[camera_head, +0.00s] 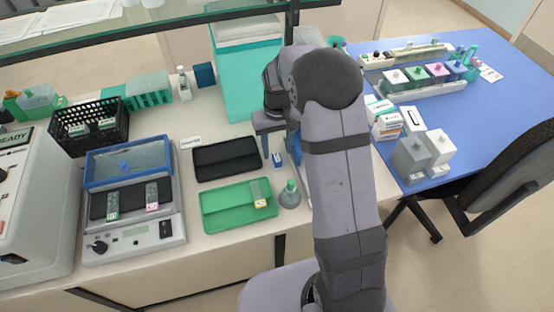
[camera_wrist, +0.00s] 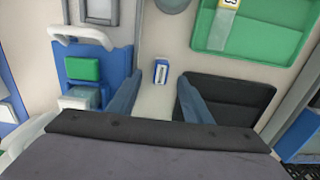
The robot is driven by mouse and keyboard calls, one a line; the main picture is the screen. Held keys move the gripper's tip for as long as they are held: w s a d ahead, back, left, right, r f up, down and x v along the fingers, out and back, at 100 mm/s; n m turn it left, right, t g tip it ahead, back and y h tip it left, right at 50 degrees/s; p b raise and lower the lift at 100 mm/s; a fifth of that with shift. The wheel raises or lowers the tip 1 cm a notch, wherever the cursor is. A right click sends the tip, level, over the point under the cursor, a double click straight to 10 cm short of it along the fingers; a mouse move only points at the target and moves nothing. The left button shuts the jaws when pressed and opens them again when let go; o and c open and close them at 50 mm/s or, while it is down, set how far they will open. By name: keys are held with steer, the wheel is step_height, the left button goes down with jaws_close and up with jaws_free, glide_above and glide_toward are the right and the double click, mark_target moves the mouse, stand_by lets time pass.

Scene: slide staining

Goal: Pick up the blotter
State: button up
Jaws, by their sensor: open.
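A small upright-looking blue and white item (camera_head: 277,160), which may be the blotter, stands on the pale bench right of the black tray. In the wrist view the same item (camera_wrist: 161,71) shows just beyond my gripper (camera_wrist: 159,88), roughly centred between the fingertips. My gripper is open, its two blue-grey fingers apart with nothing held between them. In the head view my gripper (camera_head: 270,135) is partly hidden by my own arm, above and just behind the item. I cannot tell the exact height gap.
A black tray (camera_head: 226,158) and a green tray (camera_head: 222,217) with a slide lie to the left. A grey bottle (camera_head: 290,195) stands in front of the item. A blue holder (camera_wrist: 117,55) with a white handle is close on the other side. Bare bench surrounds the item.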

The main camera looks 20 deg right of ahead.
mark_target(277, 157)
steer(key=shift+f+p, duration=1.1)
steer(key=shift+f, duration=1.3)
steer(key=shift+c, duration=0.6)
steer(key=c, duration=0.9)
